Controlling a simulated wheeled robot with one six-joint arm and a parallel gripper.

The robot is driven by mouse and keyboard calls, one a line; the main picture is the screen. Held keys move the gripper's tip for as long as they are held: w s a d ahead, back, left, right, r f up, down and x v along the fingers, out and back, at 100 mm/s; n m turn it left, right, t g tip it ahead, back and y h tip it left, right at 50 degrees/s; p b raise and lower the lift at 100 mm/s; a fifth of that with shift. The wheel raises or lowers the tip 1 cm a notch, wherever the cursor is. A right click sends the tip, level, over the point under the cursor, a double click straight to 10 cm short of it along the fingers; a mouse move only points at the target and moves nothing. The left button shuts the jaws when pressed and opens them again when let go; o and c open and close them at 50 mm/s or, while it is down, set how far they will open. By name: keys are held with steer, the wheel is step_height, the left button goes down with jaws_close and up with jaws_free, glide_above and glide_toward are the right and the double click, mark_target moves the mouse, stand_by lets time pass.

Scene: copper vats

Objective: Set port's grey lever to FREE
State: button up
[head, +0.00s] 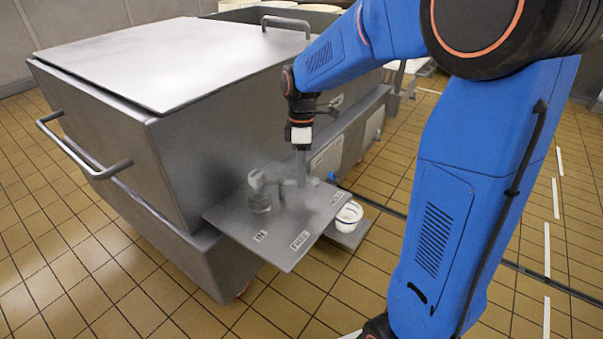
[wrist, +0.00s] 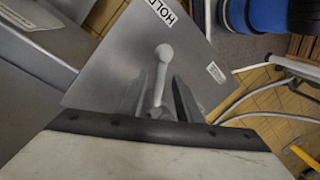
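A grey plate (head: 285,255) juts from the side of the steel vat (head: 170,150). Labels IN, FREE and one partly legible label run along its front; the wrist view shows HOLD on the plate (wrist: 115,65). A grey upright post (head: 259,192) stands on the plate's left. The grey lever (wrist: 162,70), with a round knob, points up towards the HOLD side in the wrist view. My gripper (head: 301,178) reaches down over the plate at the lever. In the wrist view its fingers (wrist: 166,100) stand either side of the lever's stem, with a gap visible on the right.
A white bucket (head: 349,214) stands on a low ledge just right of the plate. A handle bar (head: 85,155) sticks out from the vat's left side. The tiled floor (head: 90,285) in front is clear. Hoses (wrist: 265,95) show in the wrist view.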

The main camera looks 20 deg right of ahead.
steer(key=shift+c, duration=0.4)
jaws_close()
